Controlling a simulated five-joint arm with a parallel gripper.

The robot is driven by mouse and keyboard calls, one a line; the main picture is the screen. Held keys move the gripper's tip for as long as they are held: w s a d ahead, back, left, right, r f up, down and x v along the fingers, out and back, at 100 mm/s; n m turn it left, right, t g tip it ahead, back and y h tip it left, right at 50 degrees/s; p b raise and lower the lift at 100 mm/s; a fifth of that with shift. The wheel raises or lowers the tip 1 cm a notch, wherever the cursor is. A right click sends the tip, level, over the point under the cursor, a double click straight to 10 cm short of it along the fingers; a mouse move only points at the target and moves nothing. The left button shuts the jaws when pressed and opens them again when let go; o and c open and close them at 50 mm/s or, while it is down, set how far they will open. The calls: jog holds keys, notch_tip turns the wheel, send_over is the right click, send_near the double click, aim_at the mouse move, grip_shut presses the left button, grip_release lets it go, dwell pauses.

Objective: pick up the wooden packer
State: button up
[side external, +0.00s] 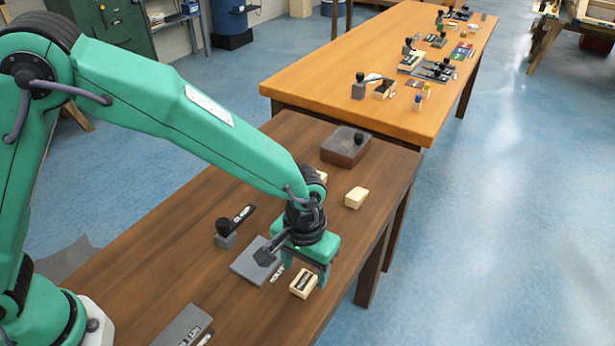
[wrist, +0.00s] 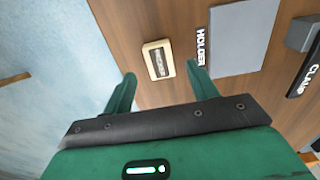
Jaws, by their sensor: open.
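A small cream wooden block with a dark label on top, seemingly the packer (side external: 303,285), lies on the brown wooden table near its right edge. In the wrist view the block (wrist: 157,59) sits just beyond the gap between my fingertips; its label is too small to read surely. My green gripper (side external: 305,272) is open, pointing down above and just behind the block. In the wrist view my gripper (wrist: 162,74) has one finger to each side of the block's near end, with nothing between them.
A flat grey plate (side external: 256,262) lies left of the block, labelled HOLDER in the wrist view. A grey block with a black knob (side external: 226,236) is farther left, by a black label. Another pale block (side external: 357,197) and a brown box (side external: 345,147) stand farther back. The table edge is close.

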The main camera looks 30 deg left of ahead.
jog(key=shift+f, duration=1.35)
jog(key=c, duration=1.1)
jog(key=shift+o, duration=0.2)
jog(key=shift+r, duration=0.15)
jog(key=shift+r, duration=0.55)
jog(key=r, duration=0.3)
jog(key=shift+s+d+r, duration=0.1)
jog(key=shift+s, duration=0.1)
jog(key=s+d+r, duration=0.3)
jog(key=s+r, duration=0.3)
jog(key=s, duration=0.4)
jog(key=shift+s+d+r, duration=0.25)
jog(key=shift+d, duration=0.15)
